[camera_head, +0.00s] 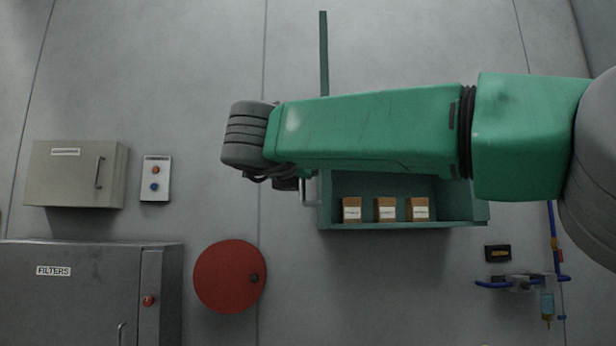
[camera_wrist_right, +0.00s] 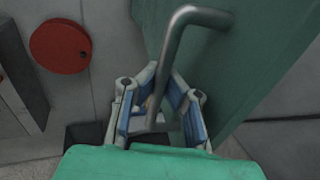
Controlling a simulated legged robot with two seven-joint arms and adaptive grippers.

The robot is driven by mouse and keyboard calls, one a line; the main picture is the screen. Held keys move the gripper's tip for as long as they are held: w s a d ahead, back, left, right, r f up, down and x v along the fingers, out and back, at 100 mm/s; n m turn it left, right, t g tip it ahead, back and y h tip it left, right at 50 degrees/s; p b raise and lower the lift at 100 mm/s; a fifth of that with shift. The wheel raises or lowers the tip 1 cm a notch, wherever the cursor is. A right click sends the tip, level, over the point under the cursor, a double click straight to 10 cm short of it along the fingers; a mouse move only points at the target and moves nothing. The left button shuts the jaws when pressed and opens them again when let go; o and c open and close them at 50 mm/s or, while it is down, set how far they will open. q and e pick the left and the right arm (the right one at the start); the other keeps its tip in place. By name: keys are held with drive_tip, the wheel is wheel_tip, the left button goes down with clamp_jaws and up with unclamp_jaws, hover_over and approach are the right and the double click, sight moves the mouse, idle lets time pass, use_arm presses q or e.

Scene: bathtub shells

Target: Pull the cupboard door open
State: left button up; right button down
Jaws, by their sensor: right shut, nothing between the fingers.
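The green cupboard (camera_head: 400,225) hangs on the wall, and its lower interior shows below my arm. Its green door (camera_head: 324,50) stands open, seen nearly edge-on at the cupboard's left side. The door's face (camera_wrist_right: 250,60) fills the upper right of the right wrist view. A grey bar handle (camera_wrist_right: 172,55) on it crosses in front of my right gripper (camera_wrist_right: 165,80). The gripper is shut with nothing held; I cannot tell whether it touches the handle. In the head view my right arm hides much of the cupboard and door. My left gripper is not in view.
Three small brown boxes (camera_head: 386,210) stand inside the cupboard. A red disc (camera_head: 230,276), a beige wall box (camera_head: 75,173), a button panel (camera_head: 155,178) and a grey filters cabinet (camera_head: 80,300) are to the left. Blue pipe fittings (camera_head: 525,283) are at lower right.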

drive_tip(key=c, duration=1.7)
unclamp_jaws()
drive_tip(key=shift+s+a+f, duration=0.15)
drive_tip(key=shift+a, duration=0.35)
drive_tip(key=shift+o, duration=0.5)
drive_tip(key=shift+s+a+r, duration=0.2)
drive_tip(key=shift+a, duration=0.3)
drive_tip(key=v, duration=1.1)
drive_tip(key=shift+s+d, duration=0.2)
drive_tip(key=shift+s, duration=0.25)
